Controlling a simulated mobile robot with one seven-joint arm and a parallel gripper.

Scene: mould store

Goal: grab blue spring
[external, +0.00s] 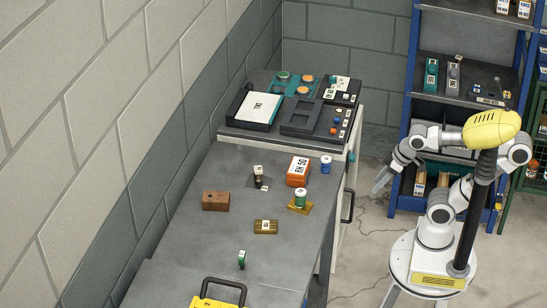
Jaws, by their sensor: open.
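A small blue cylinder (326,165), which looks like the blue spring, stands upright on the grey workbench (200,245), right of an orange box (298,171). It is too small to make out coils. My gripper (380,182) is open and empty. It hangs in front of the shelf, right of the bench and apart from the blue cylinder.
A green cylinder (300,198) stands on a yellow plate. A brown block (215,201), a brass block (266,227) and a small green piece (241,259) lie nearby. Trays (305,117) fill the bench's back.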

